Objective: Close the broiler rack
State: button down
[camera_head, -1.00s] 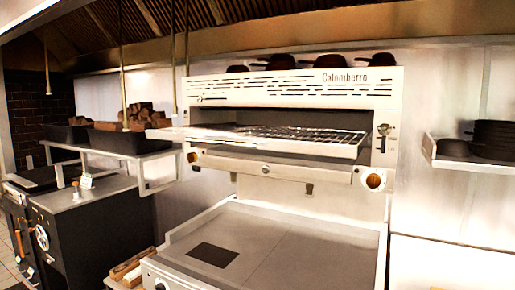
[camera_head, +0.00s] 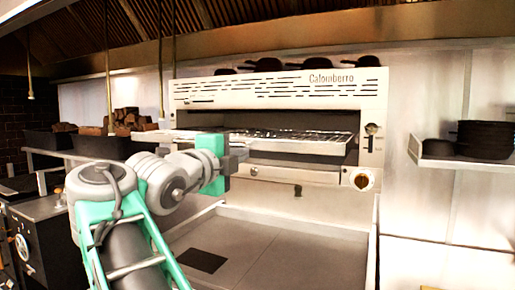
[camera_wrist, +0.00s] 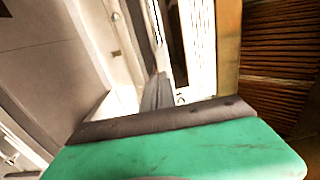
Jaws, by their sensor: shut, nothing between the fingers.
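The broiler (camera_head: 282,87) is a wall-mounted steel unit marked "Calomborro". Its wire rack (camera_head: 298,136) sits in the opening and sticks out at the front, with a pale front edge. My gripper (camera_head: 240,155) is shut and empty, at the left part of the rack's front. It hides part of the rack's edge, and I cannot tell whether it touches it. In the wrist view, my dark fingers (camera_wrist: 158,92) lie close together and point toward the broiler front.
A flat griddle (camera_head: 262,248) lies below the broiler. A wall shelf (camera_head: 440,161) with dark pans (camera_head: 484,138) is at right. A shelf with dark bins (camera_head: 104,146) is at left behind my arm. Dark pans (camera_head: 268,64) stand on the broiler.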

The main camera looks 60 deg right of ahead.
aim_at(262, 147)
jog(key=d, duration=0.3)
jog(key=d+p, duration=0.1)
jog(key=d, duration=0.2)
jog(key=d+p, duration=0.1)
jog(key=d, duration=0.1)
jog(key=shift+w+d, duration=0.35)
jog(key=shift+d, duration=0.05)
jog(key=shift+w+d+p, duration=0.1)
jog(key=shift+d+p, duration=0.25)
jog(key=shift+d, duration=0.2)
jog(key=shift+w+d+f, duration=0.1)
